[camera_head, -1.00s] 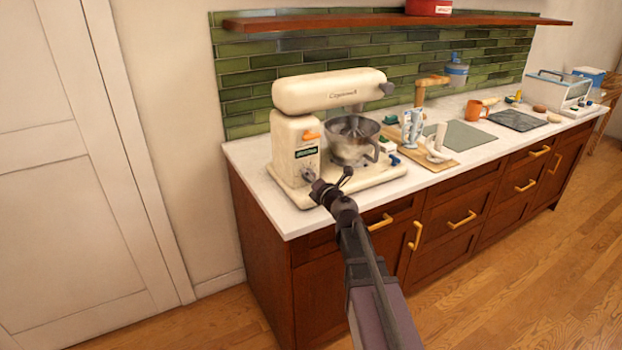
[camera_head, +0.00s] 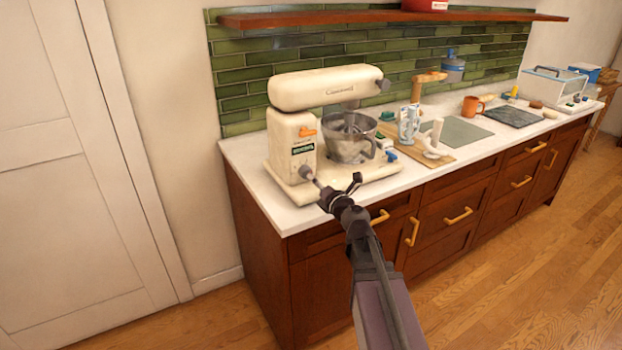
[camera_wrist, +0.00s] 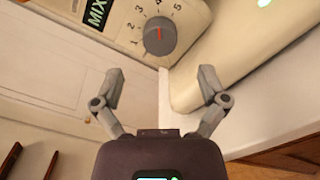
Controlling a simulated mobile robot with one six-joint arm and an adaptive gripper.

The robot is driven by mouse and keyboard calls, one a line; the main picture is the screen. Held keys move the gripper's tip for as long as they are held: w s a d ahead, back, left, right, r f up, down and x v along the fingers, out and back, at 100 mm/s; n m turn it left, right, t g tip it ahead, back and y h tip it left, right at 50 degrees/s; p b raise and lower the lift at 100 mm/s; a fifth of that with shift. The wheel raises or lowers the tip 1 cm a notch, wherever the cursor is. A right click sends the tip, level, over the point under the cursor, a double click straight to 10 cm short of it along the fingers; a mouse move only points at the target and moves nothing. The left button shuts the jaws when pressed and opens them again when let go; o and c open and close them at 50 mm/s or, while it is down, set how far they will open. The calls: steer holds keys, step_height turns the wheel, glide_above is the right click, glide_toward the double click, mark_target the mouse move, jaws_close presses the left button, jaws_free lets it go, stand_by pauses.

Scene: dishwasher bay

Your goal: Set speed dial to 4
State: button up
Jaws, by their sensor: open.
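The cream stand mixer (camera_head: 325,89) stands on the counter's left end. Its speed dial (camera_head: 305,172) is low on the front of the column. In the wrist view the grey round dial (camera_wrist: 160,36) has a red mark, with printed numbers 1 to 5 curving around its left and upper sides. The red mark appears to point up toward the 4; the exact setting is hard to tell. My gripper (camera_head: 337,184) is open and empty, in front of the dial and apart from it. In the wrist view my fingers (camera_wrist: 161,75) are spread wide below the dial.
A steel bowl (camera_head: 348,146) sits under the mixer head. A wooden board (camera_head: 441,159), an orange mug (camera_head: 472,106) and a grey-green panel (camera_head: 460,132) lie to the right. A wooden shelf (camera_head: 390,17) runs above. Drawer handles stick out along the cabinet front.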

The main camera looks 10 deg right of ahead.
steer(key=shift+v, duration=2.95)
steer(key=d+r+m+h+p, duration=0.3)
steer(key=d+m+h, duration=0.3)
steer(key=m+h, duration=0.45)
step_height(320, 180, down, 5)
steer(key=s+d+m+g+h+p, duration=0.25)
steer(key=m+g, duration=0.35)
steer(key=m, duration=0.5)
steer(key=s+a+f+m+g+y+p, duration=0.2)
steer(key=s+a+f+m+g+y, duration=0.1)
steer(key=s+a+g, duration=0.2)
steer(key=s+a+f+m+g+y+p, duration=0.2)
steer(key=s+a+g, duration=0.4)
steer(key=s, duration=0.4)
steer(key=shift+a+f+m+y, duration=0.65)
steer(key=shift+f+m+y, duration=0.2)
steer(key=shift+m+y, duration=0.35)
